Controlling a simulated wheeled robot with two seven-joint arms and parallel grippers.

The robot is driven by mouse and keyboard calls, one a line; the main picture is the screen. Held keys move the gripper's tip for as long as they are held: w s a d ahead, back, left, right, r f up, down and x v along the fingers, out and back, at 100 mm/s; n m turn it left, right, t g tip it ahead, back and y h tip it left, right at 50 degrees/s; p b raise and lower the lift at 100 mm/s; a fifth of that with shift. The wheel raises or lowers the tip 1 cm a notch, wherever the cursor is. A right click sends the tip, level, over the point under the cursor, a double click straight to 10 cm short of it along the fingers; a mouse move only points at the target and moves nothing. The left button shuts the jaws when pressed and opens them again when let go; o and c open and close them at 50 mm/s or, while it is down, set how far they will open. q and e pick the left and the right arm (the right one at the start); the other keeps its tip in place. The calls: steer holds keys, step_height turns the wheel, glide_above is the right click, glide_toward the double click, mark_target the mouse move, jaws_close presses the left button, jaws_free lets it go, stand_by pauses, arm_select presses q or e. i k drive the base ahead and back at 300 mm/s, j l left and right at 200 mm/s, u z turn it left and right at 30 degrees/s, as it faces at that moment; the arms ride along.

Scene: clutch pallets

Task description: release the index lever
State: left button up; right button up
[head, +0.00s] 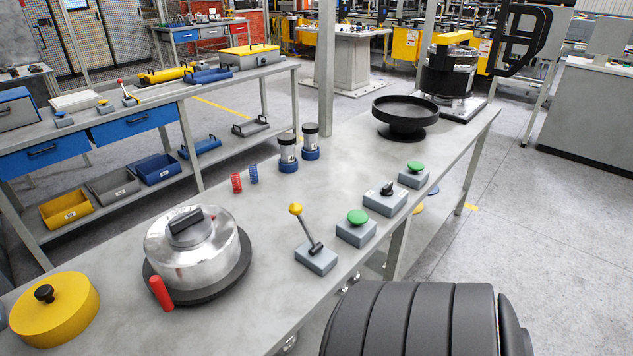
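A lever with a yellow knob (296,209) stands on a small grey box (316,258) near the table's front edge. Its rod leans to the left, away from the dark pivot on the box. A red handle (161,293) sticks out at the front of a round black base (224,284), which carries a shiny metal housing (192,250) with a black grip on top. I cannot tell from the picture which of these two is called the index lever. Neither of my grippers is in view, and nothing is seen touching either lever.
Green-button boxes (357,228) (413,174) and a black-switch box (385,199) line the table's front edge. A yellow lid (55,309) lies at the left. Springs (237,183), two cylinders (288,154) and a black round stand (404,112) are farther back. The table (345,180) is clear mid-surface.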

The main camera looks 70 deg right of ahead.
mark_target(295, 208)
steer(key=i+z, duration=0.15)
steer(key=z, duration=2)
